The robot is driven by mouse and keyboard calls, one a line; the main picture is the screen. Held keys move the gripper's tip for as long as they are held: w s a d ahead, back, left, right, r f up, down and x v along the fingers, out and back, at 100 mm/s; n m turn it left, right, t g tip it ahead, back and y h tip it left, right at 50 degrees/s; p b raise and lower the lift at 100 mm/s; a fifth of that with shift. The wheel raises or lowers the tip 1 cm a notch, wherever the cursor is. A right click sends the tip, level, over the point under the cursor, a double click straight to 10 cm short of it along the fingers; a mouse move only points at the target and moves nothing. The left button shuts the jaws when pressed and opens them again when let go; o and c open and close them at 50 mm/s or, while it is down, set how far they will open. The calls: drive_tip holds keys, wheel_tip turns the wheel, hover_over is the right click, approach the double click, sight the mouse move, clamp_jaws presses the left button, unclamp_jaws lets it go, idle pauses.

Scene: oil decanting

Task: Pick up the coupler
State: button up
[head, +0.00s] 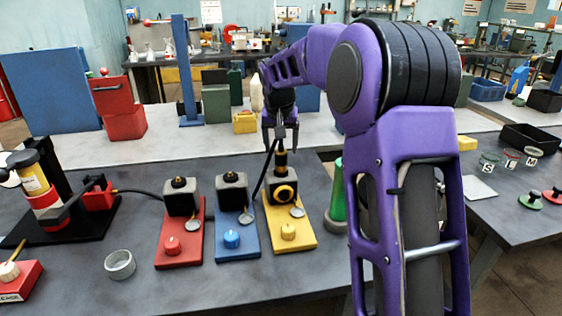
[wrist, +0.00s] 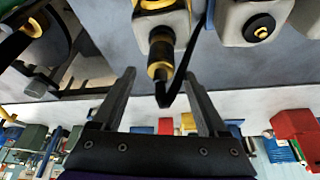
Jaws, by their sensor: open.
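The coupler (head: 282,158), a dark cylinder with gold bands, stands upright at the yellow station (head: 290,235). A black hose (head: 264,172) bends down from its top end. In the wrist view the coupler (wrist: 160,62) points in between the two fingertips, with the hose curving off to its right. My gripper (head: 281,146) is above the coupler in the head view; its fingers (wrist: 160,76) are open on either side, with gaps and no visible grip. My wrist and fingers hide part of the coupler's top in the head view.
A blue station (head: 234,240) and a red station (head: 182,245) stand to the left. A green cone-shaped bottle (head: 338,195) stands close on the right. A grey ring-shaped cup (head: 120,264) is at front left, and a black-based press (head: 70,235) at far left.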

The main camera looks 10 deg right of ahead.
drive_tip(key=shift+w+f, duration=0.1)
drive_tip(key=shift+f, duration=0.3)
clamp_jaws()
